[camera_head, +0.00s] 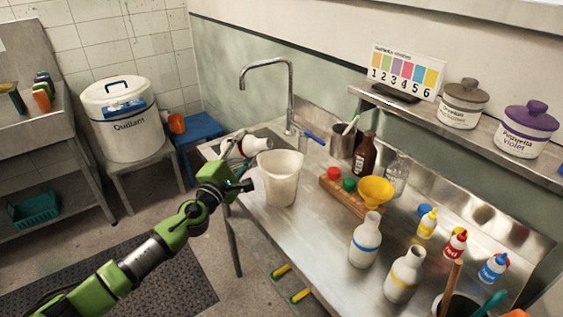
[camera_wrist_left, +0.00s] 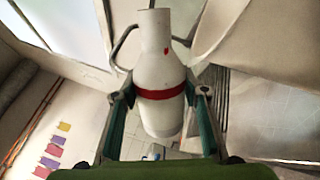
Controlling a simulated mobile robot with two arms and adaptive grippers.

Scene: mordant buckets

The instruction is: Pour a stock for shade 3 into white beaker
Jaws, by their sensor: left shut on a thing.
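My left gripper (camera_head: 238,172) is shut on a white bottle with a red band (camera_head: 256,146). In the left wrist view the bottle (camera_wrist_left: 160,112) sits between both fingers, with a small red mark near its neck. In the head view the bottle is strongly tilted, beside and above the left rim of the white beaker (camera_head: 280,182). The beaker stands upright on the steel counter; its contents are hidden. I cannot tell whether liquid is flowing. A numbered shade card (camera_head: 405,72) stands on the shelf. My right gripper is not in view.
A blue-banded bottle (camera_head: 365,245) and a yellow-banded bottle (camera_head: 404,277) stand on the counter (camera_head: 315,235). A yellow funnel (camera_head: 376,190), a brown bottle (camera_head: 364,154) and small squeeze bottles (camera_head: 455,245) are farther right. A tap (camera_head: 290,95) rises behind the beaker.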

